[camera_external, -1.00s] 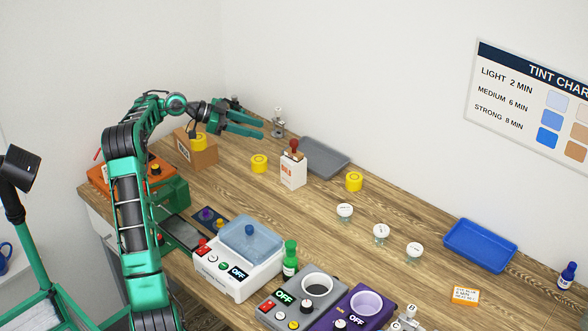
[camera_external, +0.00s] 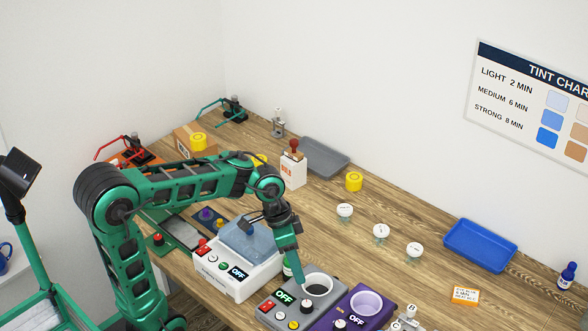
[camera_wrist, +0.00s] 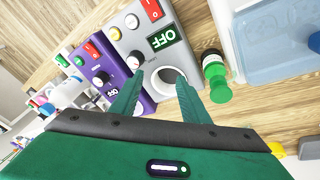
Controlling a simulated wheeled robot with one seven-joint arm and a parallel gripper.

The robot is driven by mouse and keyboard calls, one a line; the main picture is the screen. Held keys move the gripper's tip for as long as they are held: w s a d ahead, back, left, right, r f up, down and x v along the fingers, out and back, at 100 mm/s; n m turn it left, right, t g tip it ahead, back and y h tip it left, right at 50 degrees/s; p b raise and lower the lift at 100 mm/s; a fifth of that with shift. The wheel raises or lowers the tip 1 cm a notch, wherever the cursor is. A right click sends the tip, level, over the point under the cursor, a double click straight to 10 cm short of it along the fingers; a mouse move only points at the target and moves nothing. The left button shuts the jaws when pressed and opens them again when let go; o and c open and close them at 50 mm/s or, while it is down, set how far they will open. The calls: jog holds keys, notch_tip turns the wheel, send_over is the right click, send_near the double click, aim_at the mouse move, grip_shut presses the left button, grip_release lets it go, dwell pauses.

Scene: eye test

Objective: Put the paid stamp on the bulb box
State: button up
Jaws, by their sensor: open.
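A stamp with a red-brown knob handle (camera_external: 294,144) stands upright at the top of a small white box (camera_external: 291,174) in the external view. It appears to rest on the box's top. The box has red lettering too small to read surely; it is the likely bulb box. My gripper (camera_external: 297,278) is well in front of them, pointing down over the grey device. In the wrist view my gripper (camera_wrist: 158,86) has its fingers apart with nothing held between them. The stamp and box are out of the wrist view.
The grey device (camera_external: 301,302) with a round well and the purple device (camera_external: 362,312) lie below my gripper. A green bottle (camera_wrist: 216,75) stands close to one finger. A white machine (camera_external: 228,280) with a clear blue lid is to the left. A grey tray (camera_external: 325,160) lies behind the box.

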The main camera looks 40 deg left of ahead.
jog(key=shift+y, duration=0.8)
jog(key=s+f, duration=0.1)
jog(key=s, duration=0.6)
jog(key=s+f, duration=0.1)
jog(key=s, duration=0.2)
jog(key=shift+s+a+f, duration=0.15)
jog(key=shift+a+f, duration=0.05)
jog(key=shift+f, duration=0.15)
jog(key=s+a+f+n+y, duration=0.1)
jog(key=s+a+f, duration=0.2)
jog(key=s, duration=0.5)
jog(key=shift+s+a+g+y, duration=0.3)
jog(key=shift+s+g+y, duration=0.05)
jog(key=shift+g+y, duration=0.05)
